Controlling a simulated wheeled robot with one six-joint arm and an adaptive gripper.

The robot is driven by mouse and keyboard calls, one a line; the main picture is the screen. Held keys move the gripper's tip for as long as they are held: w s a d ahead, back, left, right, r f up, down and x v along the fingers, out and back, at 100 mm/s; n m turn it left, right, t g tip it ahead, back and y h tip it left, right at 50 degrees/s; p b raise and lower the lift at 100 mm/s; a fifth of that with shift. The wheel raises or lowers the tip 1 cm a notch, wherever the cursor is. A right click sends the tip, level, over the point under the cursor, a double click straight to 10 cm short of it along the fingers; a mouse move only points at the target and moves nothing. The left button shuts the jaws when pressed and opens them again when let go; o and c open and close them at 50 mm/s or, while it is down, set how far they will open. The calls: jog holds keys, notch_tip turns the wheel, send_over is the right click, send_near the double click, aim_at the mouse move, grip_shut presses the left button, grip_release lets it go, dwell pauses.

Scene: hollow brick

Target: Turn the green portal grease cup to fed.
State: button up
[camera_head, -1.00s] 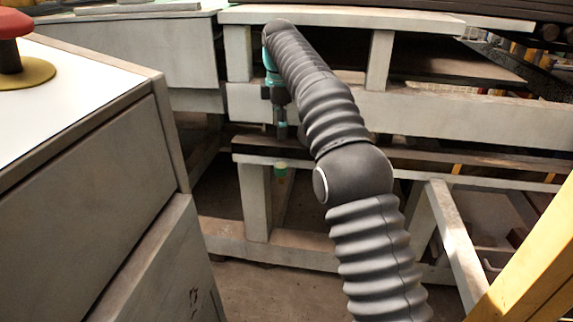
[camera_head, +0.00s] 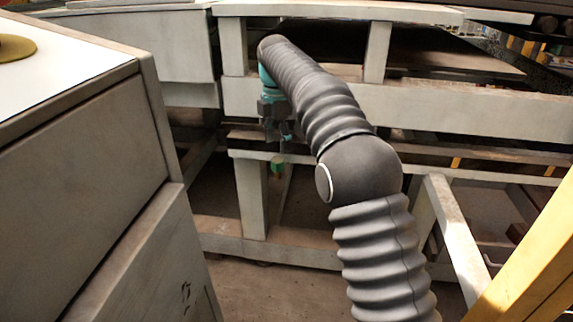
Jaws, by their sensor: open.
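The green grease cup (camera_head: 277,167) is small and sits in front of the lower rail, near the top of a pale upright post. How it is mounted and which way it is turned are too small to tell. My gripper (camera_head: 284,143) hangs from the teal wrist of my arm just above the cup, pointing down. Its fingers are dark and small in the picture, open, with nothing seen between them. A short gap seems to lie between the fingertips and the cup.
A pale metal frame with an upper beam (camera_head: 460,110) and a lower rail (camera_head: 420,166) stands behind the cup. A grey cabinet (camera_head: 80,170) fills the left side. A yellow post (camera_head: 530,265) slants at the lower right. Bare floor (camera_head: 265,290) shows below.

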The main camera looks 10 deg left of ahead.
aim_at(278, 159)
jog(key=shift+f+b, duration=0.45)
jog(key=shift+f, duration=2.6)
